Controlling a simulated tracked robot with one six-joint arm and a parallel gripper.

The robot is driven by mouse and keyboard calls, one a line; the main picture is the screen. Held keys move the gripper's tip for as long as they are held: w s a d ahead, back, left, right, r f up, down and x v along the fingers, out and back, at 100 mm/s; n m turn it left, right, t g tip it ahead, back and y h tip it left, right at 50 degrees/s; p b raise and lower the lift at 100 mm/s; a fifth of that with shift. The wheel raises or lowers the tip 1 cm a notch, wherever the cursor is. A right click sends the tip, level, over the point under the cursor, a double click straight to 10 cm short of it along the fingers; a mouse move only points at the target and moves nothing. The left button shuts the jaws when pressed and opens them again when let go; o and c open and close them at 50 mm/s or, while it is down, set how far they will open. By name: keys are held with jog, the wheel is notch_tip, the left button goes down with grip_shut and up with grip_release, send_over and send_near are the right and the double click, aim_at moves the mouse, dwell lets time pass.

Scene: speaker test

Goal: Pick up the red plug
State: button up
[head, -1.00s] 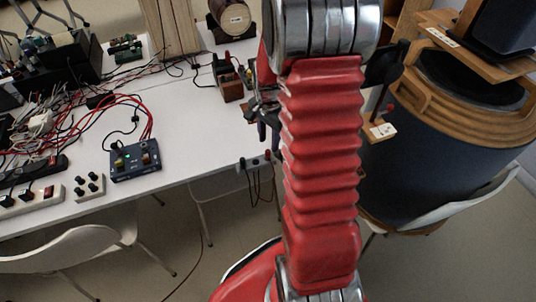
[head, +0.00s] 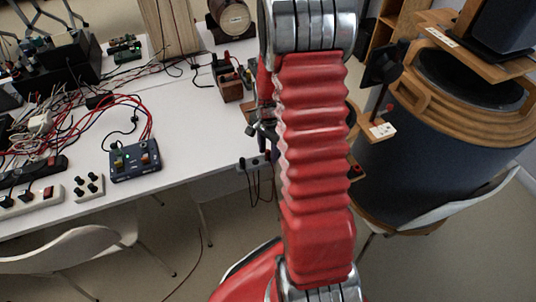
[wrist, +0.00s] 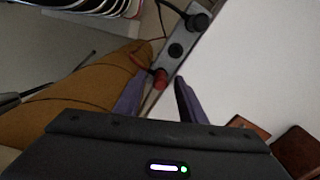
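The red plug (wrist: 160,78) sits at the near end of a grey socket strip (wrist: 178,62) in the wrist view, with a red lead running up and left from it. My gripper (wrist: 159,84) is open, and its two dark purple fingers appear on either side of the plug. I cannot tell whether they touch it or how far above it they are. In the head view the strip (head: 250,164) is at the table's front edge, and my red arm hides most of my gripper and the strip's right end.
Black plugs (wrist: 198,20) sit farther along the strip. The white table (head: 200,130) carries a blue box (head: 135,160), tangled leads and a brown wooden block (head: 230,88). A large dark blue drum (head: 425,150) with a wooden rim stands to the right.

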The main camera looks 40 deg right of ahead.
jog(key=shift+f, duration=0.2)
jog(key=shift+c, duration=0.6)
grip_shut()
